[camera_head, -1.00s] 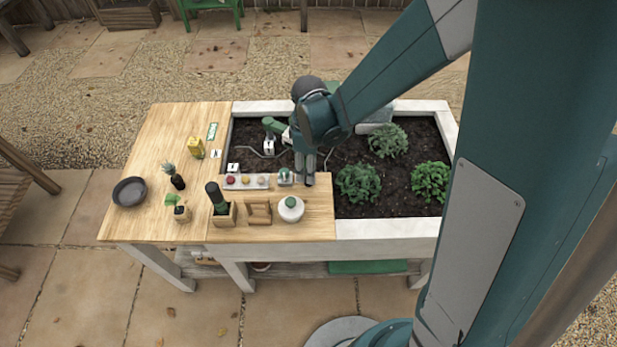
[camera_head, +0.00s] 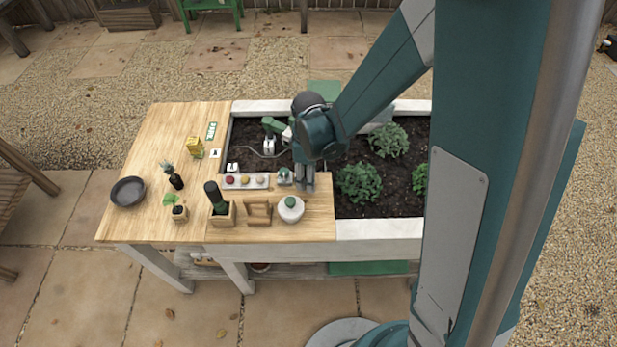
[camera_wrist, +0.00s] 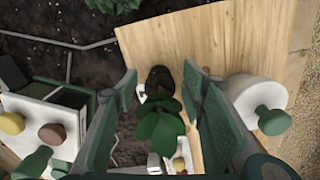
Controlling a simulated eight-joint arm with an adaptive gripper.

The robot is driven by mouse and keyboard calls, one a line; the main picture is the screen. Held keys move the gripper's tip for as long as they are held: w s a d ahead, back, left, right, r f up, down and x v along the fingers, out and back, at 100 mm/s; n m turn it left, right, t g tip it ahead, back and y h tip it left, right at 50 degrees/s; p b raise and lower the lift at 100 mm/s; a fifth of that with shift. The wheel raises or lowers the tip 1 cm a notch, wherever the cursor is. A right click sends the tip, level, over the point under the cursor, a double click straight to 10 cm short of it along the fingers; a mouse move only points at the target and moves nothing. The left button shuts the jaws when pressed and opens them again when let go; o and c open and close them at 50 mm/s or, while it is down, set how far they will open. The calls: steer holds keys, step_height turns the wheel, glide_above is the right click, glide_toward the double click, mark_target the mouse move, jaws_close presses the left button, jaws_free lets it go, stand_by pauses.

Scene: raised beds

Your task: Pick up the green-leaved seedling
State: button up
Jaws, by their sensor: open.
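In the wrist view a green-leaved seedling (camera_wrist: 160,122) with a dark root plug (camera_wrist: 160,80) is between the two fingers of my gripper (camera_wrist: 160,77). Its leaves are nearer the palm and the plug is around the fingertips. The fingers are open, with a visible gap on each side of the plug. I cannot tell what the plug rests on. In the head view my gripper (camera_head: 305,184) points down at the wooden top's right end, and I cannot make out this seedling there. A small potted plant with a bright green leaf (camera_head: 170,199) stands at the top's left front.
A white jar with a green knob (camera_head: 291,209) stands close in front of my gripper. A strip with coloured knobs (camera_head: 246,181) is to its left. Bushy plants (camera_head: 358,182) grow in the soil at right.

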stand_by(0.4)
steer(key=c, duration=0.8)
steer(key=shift+r, duration=0.1)
steer(key=shift+c, duration=0.2)
steer(key=shift+r+p, duration=0.95)
steer(key=shift+r, duration=4)
